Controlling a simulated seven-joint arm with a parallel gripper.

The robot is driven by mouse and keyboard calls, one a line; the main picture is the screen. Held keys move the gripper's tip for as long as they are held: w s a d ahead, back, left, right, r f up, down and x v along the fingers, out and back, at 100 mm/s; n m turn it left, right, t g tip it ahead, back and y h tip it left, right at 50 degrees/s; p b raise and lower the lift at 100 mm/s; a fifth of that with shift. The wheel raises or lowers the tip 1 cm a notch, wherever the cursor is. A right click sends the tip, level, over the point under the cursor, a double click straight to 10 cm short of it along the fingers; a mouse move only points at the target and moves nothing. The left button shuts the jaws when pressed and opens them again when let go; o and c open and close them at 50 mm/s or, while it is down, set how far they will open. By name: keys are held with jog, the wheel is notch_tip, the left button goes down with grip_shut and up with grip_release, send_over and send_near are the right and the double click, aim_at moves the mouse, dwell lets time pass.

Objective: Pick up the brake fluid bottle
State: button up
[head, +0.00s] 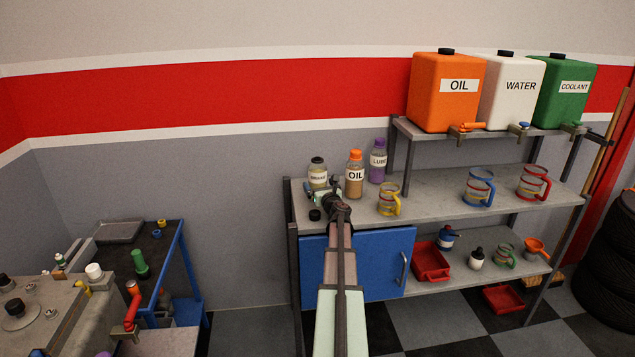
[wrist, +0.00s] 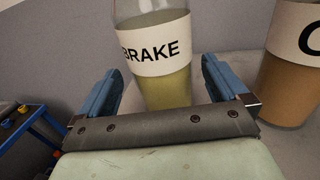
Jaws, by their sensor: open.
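The brake fluid bottle (head: 318,170) stands upright at the left end of the shelf's middle level, clear with yellowish fluid, a dark cap and a white label. In the wrist view the bottle (wrist: 166,88) shows its BRAKE label, and its top is cut off. My gripper (wrist: 165,85) is open, with one blue finger to the left of the bottle and one to the right. The bottle appears between or just beyond the fingers; I cannot tell exactly how deep. In the head view my arm partly hides the bottle's lower part and the gripper.
An OIL bottle (head: 355,175) stands close on the right, also in the wrist view (wrist: 290,75). A purple LUBE bottle (head: 377,162) is behind it. Measuring jugs (head: 389,200) stand farther right.

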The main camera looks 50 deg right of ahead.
jog(key=shift+x, duration=2.55)
jog(key=shift+d, duration=0.1)
jog(key=c, duration=1.4)
jog(key=shift+r, duration=0.2)
